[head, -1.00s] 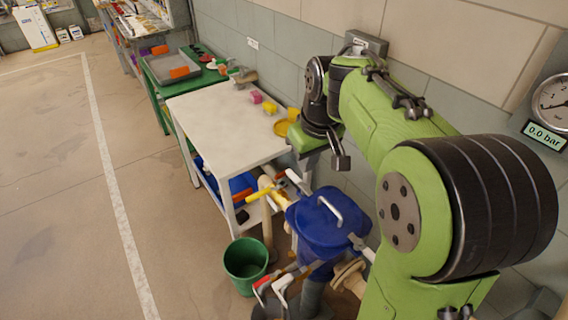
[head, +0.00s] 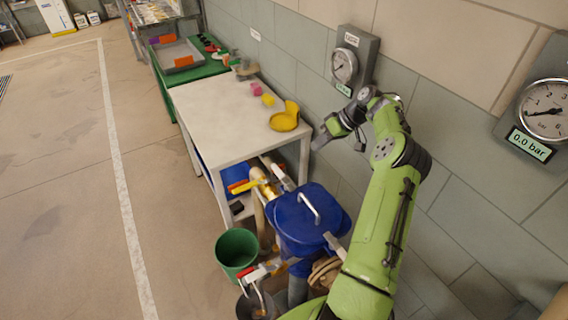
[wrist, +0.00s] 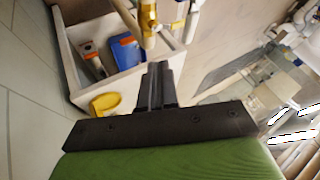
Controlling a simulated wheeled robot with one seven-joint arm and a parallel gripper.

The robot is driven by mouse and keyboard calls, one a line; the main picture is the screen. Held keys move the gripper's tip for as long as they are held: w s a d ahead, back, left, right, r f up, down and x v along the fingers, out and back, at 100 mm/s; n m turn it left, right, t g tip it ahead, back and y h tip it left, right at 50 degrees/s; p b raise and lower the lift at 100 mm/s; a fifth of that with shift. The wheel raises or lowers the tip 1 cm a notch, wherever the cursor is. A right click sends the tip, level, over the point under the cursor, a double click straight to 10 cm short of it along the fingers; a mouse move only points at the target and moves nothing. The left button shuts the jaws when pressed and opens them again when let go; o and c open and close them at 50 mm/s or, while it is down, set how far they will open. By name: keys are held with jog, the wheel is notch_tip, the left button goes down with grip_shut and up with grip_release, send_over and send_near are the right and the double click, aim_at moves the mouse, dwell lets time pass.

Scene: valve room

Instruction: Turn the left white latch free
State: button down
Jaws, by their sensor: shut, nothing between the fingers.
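The blue lid (head: 308,215) with a pale grab handle (head: 310,207) covers a blue vessel near the wall in the head view. A whitish bar (head: 284,178) at the lid's far left edge looks like the left white latch. Another pale bar (head: 335,246) sits at its right front edge. My gripper (head: 322,138) is above and behind the lid, well apart from both bars, beside the white table's right edge. In the wrist view my gripper (wrist: 155,72) has its fingers together, empty. I cannot make out either latch there.
The white table (head: 225,110) holds a yellow dish (head: 284,122) and small blocks. A green bucket (head: 236,252) stands on the floor. Two gauges (head: 344,66) (head: 546,108) hang on the wall. The floor at left is clear.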

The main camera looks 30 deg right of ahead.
aim_at(282, 178)
jog(key=w+a+f+b, duration=0.1)
jog(key=w+a+f, duration=0.3)
jog(key=a+f, duration=0.4)
jog(key=shift+a, duration=0.25)
